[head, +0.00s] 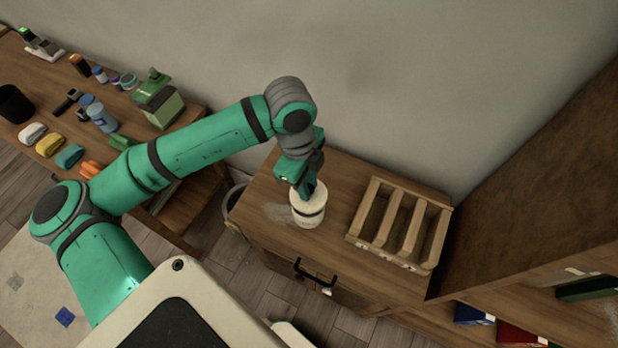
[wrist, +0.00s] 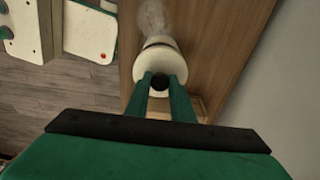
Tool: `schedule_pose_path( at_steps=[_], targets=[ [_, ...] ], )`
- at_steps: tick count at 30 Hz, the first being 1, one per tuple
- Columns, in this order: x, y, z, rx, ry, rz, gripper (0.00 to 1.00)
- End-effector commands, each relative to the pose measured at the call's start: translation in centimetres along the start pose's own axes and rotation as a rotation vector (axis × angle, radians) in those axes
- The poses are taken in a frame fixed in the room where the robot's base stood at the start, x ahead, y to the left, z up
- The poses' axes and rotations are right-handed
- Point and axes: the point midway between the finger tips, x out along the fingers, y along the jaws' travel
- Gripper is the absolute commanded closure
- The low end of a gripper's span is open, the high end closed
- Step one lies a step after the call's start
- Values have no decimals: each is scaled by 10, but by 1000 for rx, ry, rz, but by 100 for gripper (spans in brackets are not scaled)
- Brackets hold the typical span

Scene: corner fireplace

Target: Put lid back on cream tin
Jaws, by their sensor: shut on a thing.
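My gripper (head: 308,190) points down over the cabinet top, at the cream tin (head: 306,221). In the wrist view its two green fingers (wrist: 159,82) are shut on the dark knob of the round cream lid (wrist: 158,62). The lid (head: 319,199) is over the tin's mouth and looks roughly level and lined up with it. A dark band shows between the upper and lower cream parts; I cannot tell if it is a gap or part of the tin. The tin's edge shows behind the lid in the wrist view (wrist: 160,41). The tin stands upright.
A wooden rack with slots (head: 400,222) stands right of the tin on the wooden cabinet (head: 340,170). A pale smear (head: 277,212) lies left of the tin. The wall is behind. A cluttered table (head: 120,140) is at left, and a bin (head: 234,197) stands beside the cabinet.

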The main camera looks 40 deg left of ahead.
Motion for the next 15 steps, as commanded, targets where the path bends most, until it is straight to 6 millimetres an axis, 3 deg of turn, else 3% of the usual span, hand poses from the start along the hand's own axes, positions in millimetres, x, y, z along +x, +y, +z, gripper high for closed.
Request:
schedule_pose_path(
  at_steps=[15],
  targets=[
    [36,0,3,2,0,1,100]
  ],
)
